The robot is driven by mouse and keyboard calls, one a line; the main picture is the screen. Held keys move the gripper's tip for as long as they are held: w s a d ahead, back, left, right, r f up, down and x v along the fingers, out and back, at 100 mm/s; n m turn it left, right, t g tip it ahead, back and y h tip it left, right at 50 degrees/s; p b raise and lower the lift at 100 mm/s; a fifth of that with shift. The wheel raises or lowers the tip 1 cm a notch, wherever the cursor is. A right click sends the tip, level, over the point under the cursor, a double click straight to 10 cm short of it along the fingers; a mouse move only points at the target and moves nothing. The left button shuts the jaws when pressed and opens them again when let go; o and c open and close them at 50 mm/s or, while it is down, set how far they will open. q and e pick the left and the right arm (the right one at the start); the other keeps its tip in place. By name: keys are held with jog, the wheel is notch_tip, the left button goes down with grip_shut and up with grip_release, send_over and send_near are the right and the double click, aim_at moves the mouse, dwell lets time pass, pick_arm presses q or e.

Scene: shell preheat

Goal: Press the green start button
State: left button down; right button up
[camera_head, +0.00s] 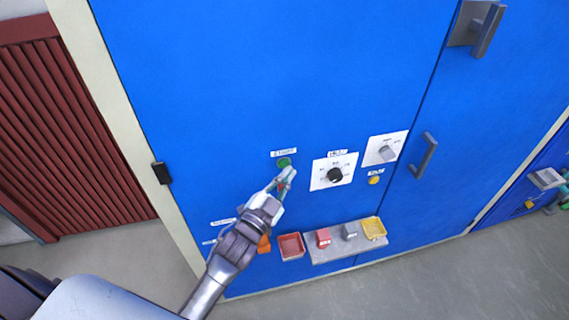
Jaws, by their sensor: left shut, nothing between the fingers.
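The green start button (284,162) sits on the blue cabinet front (240,80), under a small white label. My left gripper (288,174) is shut and empty, with its fingertips at the lower edge of the button in this view. I cannot tell whether the fingertips touch it. Part of a red item shows behind the fingers. My right gripper is not in view.
A black dial (335,175) and a grey switch (388,153) on white plates are right of the button, with a yellow button (374,180) below. A grey shelf (330,252) holding small blocks juts out lower down. A door handle (424,155) protrudes at right.

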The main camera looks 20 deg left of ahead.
pick_arm(q)
jog(key=shift+w, duration=0.1)
dwell(0.3)
jog(key=shift+w+a, duration=0.25)
jog(key=shift+w+a, duration=0.25)
jog(key=shift+w, duration=0.1)
dwell(0.8)
jog(key=shift+s+d, duration=0.5)
jog(key=shift+s, duration=0.2)
jog(key=s+d, duration=0.1)
jog(key=s, duration=0.1)
jog(key=s+d+p, duration=0.1)
jog(key=s+d, duration=0.1)
dwell(0.6)
